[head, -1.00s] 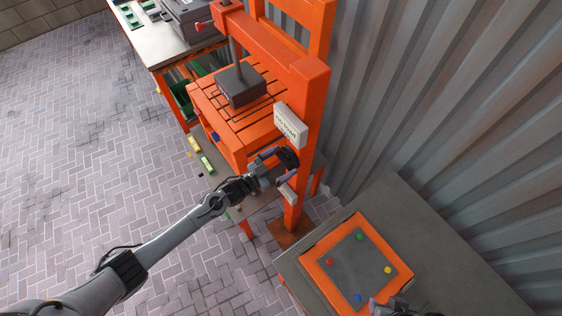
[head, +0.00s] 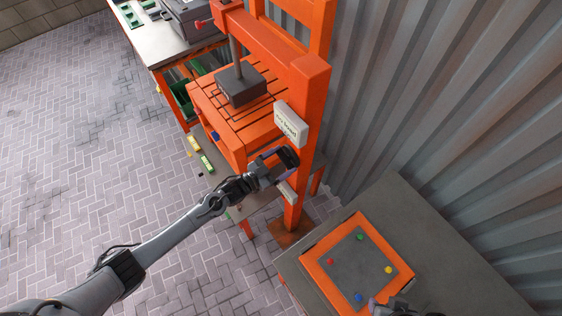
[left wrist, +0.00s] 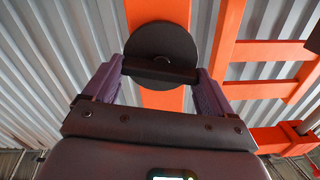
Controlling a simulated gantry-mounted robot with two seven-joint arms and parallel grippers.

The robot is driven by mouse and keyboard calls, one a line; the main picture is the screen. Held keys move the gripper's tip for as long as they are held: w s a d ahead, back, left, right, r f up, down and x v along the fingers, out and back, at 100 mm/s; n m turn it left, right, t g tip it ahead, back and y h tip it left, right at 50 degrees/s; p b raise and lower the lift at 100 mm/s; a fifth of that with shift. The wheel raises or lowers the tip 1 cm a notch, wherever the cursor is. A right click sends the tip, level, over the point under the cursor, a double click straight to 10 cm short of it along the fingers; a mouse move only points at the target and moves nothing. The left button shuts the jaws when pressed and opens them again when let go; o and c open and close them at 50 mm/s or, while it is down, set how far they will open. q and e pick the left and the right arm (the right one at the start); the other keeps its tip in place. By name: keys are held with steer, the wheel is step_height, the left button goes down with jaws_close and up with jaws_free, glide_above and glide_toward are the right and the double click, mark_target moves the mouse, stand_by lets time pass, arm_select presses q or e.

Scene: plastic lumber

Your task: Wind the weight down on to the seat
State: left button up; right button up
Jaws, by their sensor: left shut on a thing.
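The weight (head: 238,84) is a dark grey block on a vertical rod. It is over the orange slatted seat (head: 254,131) in the head view; I cannot tell whether it touches the slats. My left gripper (head: 283,157) is at the orange post (head: 304,110), below a white sign. In the left wrist view, a dark round wheel with a crossbar (left wrist: 160,70) is on the post, and my left gripper (left wrist: 158,76) is shut on the crossbar. My right gripper (head: 388,307) is only partly in view at the bottom edge, so its jaws are unclear.
A white sign (head: 291,124) is on the post just above my left gripper. A grey table with an orange-framed panel (head: 318,257) stands at lower right. A corrugated wall (head: 430,100) is close behind the post. Open paving (head: 80,150) lies to the left.

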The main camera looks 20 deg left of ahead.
arm_select(q)
steer(key=m+b, duration=0.1)
steer(key=m, duration=0.4)
steer(key=shift+d+b, duration=0.15)
steer(key=shift+b, duration=0.2)
steer(key=shift+s+f+m+b, duration=0.15)
steer(key=shift+m+b, duration=1)
steer(key=shift+m, duration=2.7)
steer(key=shift+w+f+m+b, duration=0.15)
steer(key=shift+m+b, duration=0.95)
steer(key=shift+m, duration=2.75)
steer(key=shift+s, duration=0.1)
steer(key=o, duration=0.8)
steer(key=shift+d, duration=0.1)
steer(key=shift+o, duration=0.2)
